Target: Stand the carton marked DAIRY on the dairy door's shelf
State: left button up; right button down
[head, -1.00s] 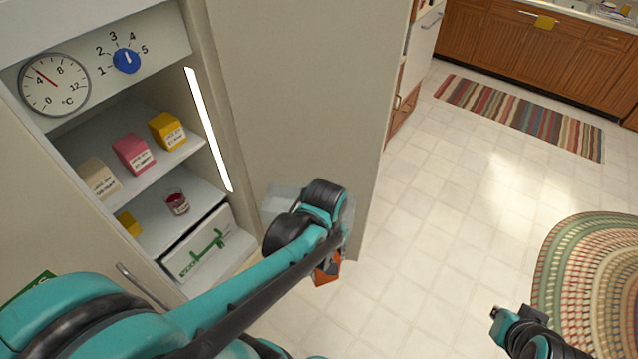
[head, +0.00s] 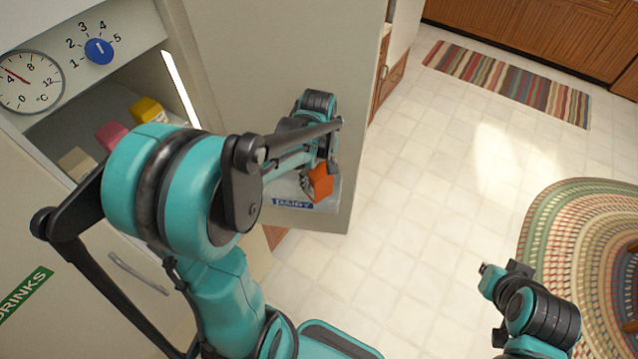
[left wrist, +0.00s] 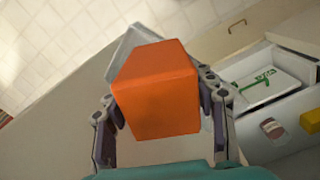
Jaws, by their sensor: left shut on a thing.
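An orange carton (head: 320,183) is held at the open door's inner side in the head view. It fills the middle of the left wrist view (left wrist: 156,92), one finger on each side; no marking shows on its visible faces. My left gripper (head: 308,180) is shut on it. The clear door shelf (head: 325,205), with a blue DAIRY label (head: 292,204) on its front, is close by the carton. The arm partly hides the shelf, and I cannot tell whether the carton touches it. My right gripper (head: 487,270) is at the lower right, too small to read.
The open fridge (head: 70,115) at the left holds several cartons, partly behind my arm. A DRINKS door (head: 60,290) is at lower left. Tiled floor (head: 420,200) is clear.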

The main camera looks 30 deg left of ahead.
pick_arm(q)
jog(key=shift+w+a, duration=0.2)
jog(key=shift+w, duration=0.3)
jog(key=shift+w+a, duration=0.2)
jog(key=shift+w, duration=0.3)
jog(key=shift+w+a+f, duration=0.1)
jog(key=shift+w+f, duration=0.05)
jog(key=shift+f, duration=0.4)
jog(key=shift+w+f, duration=0.15)
jog(key=shift+f, duration=0.4)
jog(key=shift+s+f, duration=0.1)
jog(key=shift+f, duration=0.5)
notch_tip(320, 180, down, 3)
jog(key=shift+f+b, duration=0.2)
jog(key=shift+b, duration=0.15)
jog(key=shift+w+f, duration=0.15)
jog(key=shift+w, duration=0.1)
jog(key=shift+s, duration=0.1)
